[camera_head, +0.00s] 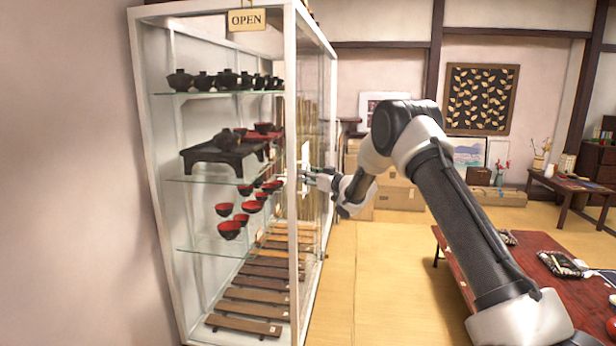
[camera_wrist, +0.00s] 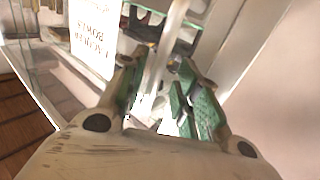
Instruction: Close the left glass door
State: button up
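A tall white-framed glass cabinet (camera_head: 292,215) stands at the left, with glass panels on the sides that I see. I cannot tell for sure which panel is the left door or how far it stands open. My gripper (camera_head: 307,178) is at the cabinet's right-hand side, beside the near white post. In the wrist view, my gripper (camera_wrist: 158,80) has its green-padded fingers apart. A pale upright bar (camera_wrist: 160,62) shows between or just beyond them; I cannot tell whether they touch it. A white label (camera_wrist: 95,38) reading "LACQUER BOWLS" appears upside down beside the left finger.
Glass shelves (camera_head: 215,178) hold dark and red bowls (camera_head: 229,230) and a dark small table (camera_head: 215,155). A red low table (camera_head: 520,265) stands at the right. The tatami floor (camera_head: 375,270) between is clear.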

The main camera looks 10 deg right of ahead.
jog(key=v, duration=1.2)
jog(key=shift+w, duration=0.1)
